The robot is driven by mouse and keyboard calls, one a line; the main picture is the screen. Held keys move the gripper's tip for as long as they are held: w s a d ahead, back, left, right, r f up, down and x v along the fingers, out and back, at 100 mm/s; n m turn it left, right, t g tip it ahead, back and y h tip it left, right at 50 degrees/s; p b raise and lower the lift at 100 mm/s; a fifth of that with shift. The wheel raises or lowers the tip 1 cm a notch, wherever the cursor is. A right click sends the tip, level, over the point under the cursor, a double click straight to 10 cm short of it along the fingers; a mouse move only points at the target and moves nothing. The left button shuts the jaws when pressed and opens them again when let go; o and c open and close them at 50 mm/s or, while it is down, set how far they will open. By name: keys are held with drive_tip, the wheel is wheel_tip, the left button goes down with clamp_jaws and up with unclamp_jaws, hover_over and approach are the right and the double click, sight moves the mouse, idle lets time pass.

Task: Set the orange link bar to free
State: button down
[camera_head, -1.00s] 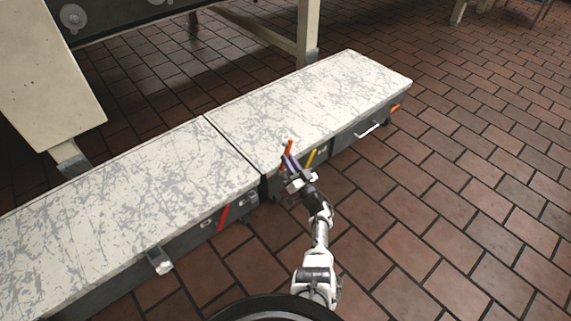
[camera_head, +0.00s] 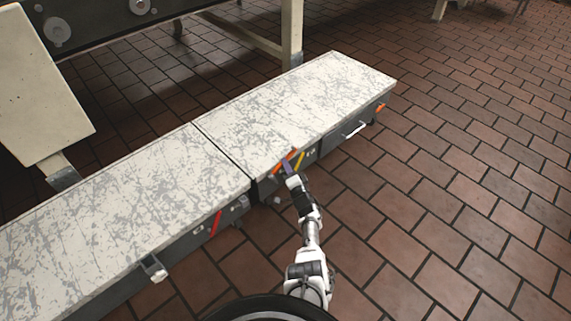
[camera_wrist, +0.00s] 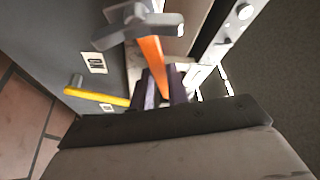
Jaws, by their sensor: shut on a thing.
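The orange link bar (camera_head: 280,165) is on the front side of the right-hand cream-topped unit, near the seam. It slants in the head view, and the gripper hides part of it. In the wrist view the orange bar (camera_wrist: 152,58) runs from a grey metal bracket (camera_wrist: 135,28) down between my purple fingers. My gripper (camera_head: 289,167) is shut on the orange bar; in the wrist view the fingers (camera_wrist: 163,90) sit on either side of its near end.
A yellow bar (camera_head: 300,162) is just right of my gripper, and it also shows in the wrist view (camera_wrist: 98,96). A red bar (camera_head: 216,223) is on the left unit. A metal handle (camera_head: 355,129) sticks out farther right. Tiled floor (camera_head: 440,200) is open to the right.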

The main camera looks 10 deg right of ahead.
drive_tip(key=shift+d+f+m, duration=0.1)
drive_tip(key=shift+f+m, duration=0.25)
drive_tip(key=shift+m, duration=0.35)
drive_tip(key=shift+f, duration=0.1)
drive_tip(key=c, duration=1.4)
unclamp_jaws()
drive_tip(key=shift+o, duration=0.2)
drive_tip(key=p+v, duration=0.7)
drive_tip(key=v, duration=0.5)
drive_tip(key=shift+r, duration=0.25)
